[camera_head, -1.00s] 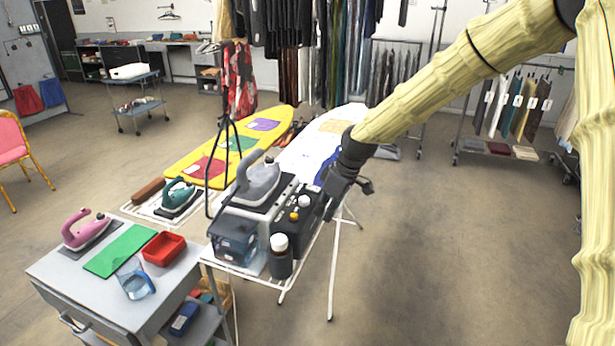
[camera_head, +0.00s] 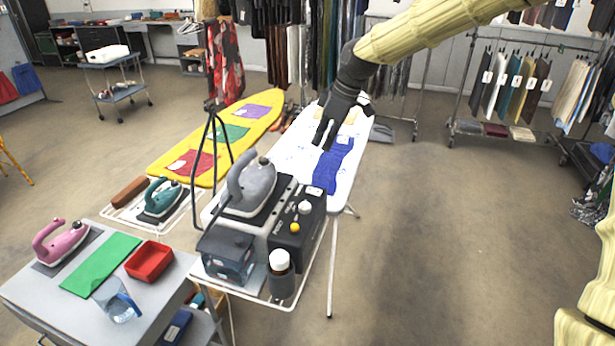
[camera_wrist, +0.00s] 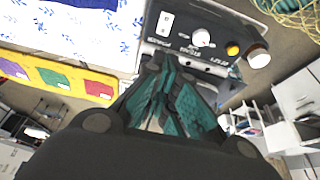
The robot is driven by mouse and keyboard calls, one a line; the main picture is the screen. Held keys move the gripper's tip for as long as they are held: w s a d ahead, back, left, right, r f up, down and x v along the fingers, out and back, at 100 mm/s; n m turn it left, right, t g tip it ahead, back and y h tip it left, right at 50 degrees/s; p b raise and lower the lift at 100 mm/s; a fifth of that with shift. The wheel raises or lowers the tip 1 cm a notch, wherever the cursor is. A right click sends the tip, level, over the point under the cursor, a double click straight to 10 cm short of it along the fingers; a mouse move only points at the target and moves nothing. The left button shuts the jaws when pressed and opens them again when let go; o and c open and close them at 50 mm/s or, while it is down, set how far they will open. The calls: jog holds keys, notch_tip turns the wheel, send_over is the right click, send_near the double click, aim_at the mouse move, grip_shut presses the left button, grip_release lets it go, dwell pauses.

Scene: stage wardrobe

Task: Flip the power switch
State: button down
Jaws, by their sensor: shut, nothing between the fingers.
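The black control box (camera_head: 298,232) stands at the near end of the white ironing board, right of the grey iron. The wrist view shows the box's panel (camera_wrist: 185,15) with a white power switch (camera_wrist: 165,24), a white knob (camera_wrist: 201,38) and a yellow button (camera_wrist: 232,48). The switch's lettering shows beside it; I cannot tell its position. My gripper (camera_head: 324,138) is shut and empty, pointing down over the white ironing board beyond the box. In the wrist view its teal-padded fingers (camera_wrist: 170,66) lie just below the switch in the picture, apparently apart from it.
The grey iron (camera_head: 252,185) and a dark bottle with a white cap (camera_head: 281,275) stand close to the box. A blue cloth (camera_head: 331,168) lies on the white board. A thin black stand (camera_head: 212,150) rises at the left.

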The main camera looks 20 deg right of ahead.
jog(key=f, duration=0.1)
jog(key=p, duration=0.4)
send_over(309, 189)
notch_tip(309, 189, down, 10)
jog(key=shift+f, duration=0.1)
jog(key=shift+w+f+p, duration=0.1)
jog(key=shift+f+p, duration=0.6)
jog(key=shift+f, duration=0.55)
jog(key=shift+a+f, duration=0.1)
jog(key=shift+w+a+f+h, duration=0.15)
jog(key=shift+f+h, duration=0.1)
jog(key=shift+h, duration=0.15)
jog(key=shift+s+d+r, duration=0.2)
jog(key=shift+s+d, duration=0.05)
jog(key=shift+d, duration=0.1)
jog(key=shift+s+d+r+p, duration=0.15)
jog(key=shift+s+d+p, duration=0.1)
jog(key=shift+d+p, duration=0.15)
